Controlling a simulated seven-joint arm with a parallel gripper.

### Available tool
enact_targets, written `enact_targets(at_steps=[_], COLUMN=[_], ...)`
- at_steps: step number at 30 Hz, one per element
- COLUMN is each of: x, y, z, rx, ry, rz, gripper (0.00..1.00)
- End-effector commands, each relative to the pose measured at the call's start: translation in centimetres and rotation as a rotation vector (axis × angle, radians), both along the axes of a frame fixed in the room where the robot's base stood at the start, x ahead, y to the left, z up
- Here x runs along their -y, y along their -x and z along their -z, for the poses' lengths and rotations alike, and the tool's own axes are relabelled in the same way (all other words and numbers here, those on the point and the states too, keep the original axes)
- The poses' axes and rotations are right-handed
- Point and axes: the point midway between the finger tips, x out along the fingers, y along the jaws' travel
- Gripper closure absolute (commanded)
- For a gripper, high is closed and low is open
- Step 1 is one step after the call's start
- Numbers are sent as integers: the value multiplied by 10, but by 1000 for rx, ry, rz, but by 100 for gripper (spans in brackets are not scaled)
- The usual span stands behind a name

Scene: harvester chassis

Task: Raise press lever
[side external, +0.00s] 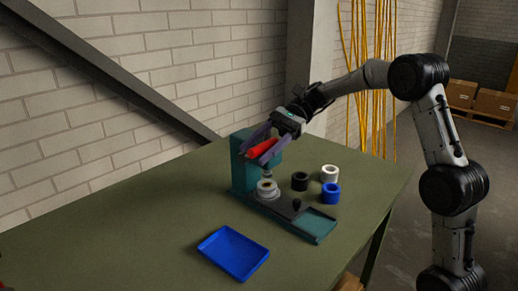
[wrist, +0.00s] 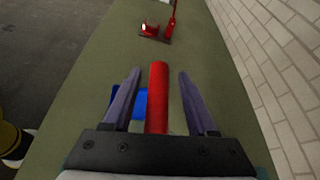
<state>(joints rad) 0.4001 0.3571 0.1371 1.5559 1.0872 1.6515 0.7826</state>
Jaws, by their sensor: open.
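A teal press (side external: 244,172) stands on the green table, with a red lever (side external: 262,150) at its top. The red lever also shows in the wrist view (wrist: 158,95), lying lengthwise between my fingers. My gripper (side external: 260,146) is open at the top of the press, with its purple-grey fingers on either side of the lever. In the wrist view my gripper (wrist: 158,88) has a visible gap between each finger and the lever. A pale round part (side external: 267,188) sits on the press base (side external: 285,207) below the ram. The lever's pivot is hidden.
A black ring (side external: 300,181), a white ring (side external: 329,173) and a blue ring (side external: 331,193) stand right of the press. A blue tray (side external: 234,253) lies in front. A red device (wrist: 156,30) stands farther along the table in the wrist view. A brick wall borders the table.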

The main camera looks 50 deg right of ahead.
Motion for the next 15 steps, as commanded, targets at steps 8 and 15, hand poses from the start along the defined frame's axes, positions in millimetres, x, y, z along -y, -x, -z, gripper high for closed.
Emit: enact_targets(at_steps=[8, 15], x=[28, 77], y=[2, 6], z=[-11, -30], rx=[1, 2], ry=[1, 2], rz=[3, 4], gripper=[42, 42])
